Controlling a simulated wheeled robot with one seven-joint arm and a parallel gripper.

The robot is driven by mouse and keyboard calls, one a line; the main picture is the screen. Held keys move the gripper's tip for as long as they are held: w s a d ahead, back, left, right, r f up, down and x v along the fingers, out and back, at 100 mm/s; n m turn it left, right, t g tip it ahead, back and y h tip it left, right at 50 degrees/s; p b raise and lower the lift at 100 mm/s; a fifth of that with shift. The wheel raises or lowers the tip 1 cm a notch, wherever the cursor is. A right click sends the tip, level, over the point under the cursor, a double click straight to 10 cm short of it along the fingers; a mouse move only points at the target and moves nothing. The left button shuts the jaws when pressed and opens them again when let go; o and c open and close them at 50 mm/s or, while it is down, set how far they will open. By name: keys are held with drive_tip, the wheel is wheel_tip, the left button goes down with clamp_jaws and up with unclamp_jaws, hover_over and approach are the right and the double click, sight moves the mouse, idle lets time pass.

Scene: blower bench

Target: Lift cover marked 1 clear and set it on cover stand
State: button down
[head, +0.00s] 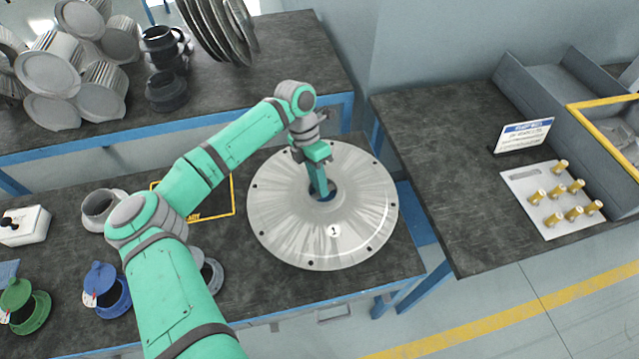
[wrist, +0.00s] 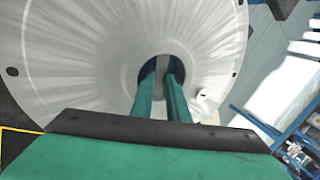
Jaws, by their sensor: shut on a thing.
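The cover marked 1 (head: 290,220) is a large round metal disc with a central hole and small holes around its rim. It sits over the right part of the near bench. It fills much of the wrist view (wrist: 85,60). My gripper (head: 320,186) points down into the central hole, and its two green fingers (wrist: 162,95) reach into that hole. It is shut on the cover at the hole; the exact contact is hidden. I cannot tell whether the cover is clear of what lies under it.
Upright metal discs (head: 215,30) stand on the back bench beside finned cylinders (head: 60,65) and black parts (head: 165,60). A yellow-outlined patch (head: 232,200) and blue (head: 105,290) and green (head: 25,305) parts lie left. The right bench (head: 430,150) holds a sign and brass pieces (head: 565,195).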

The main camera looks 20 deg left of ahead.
drive_tip(key=shift+f, duration=0.7)
idle(0.9)
drive_tip(key=c, duration=1.6)
unclamp_jaws()
drive_tip(key=shift+c, duration=0.2)
drive_tip(key=shift+f, duration=0.1)
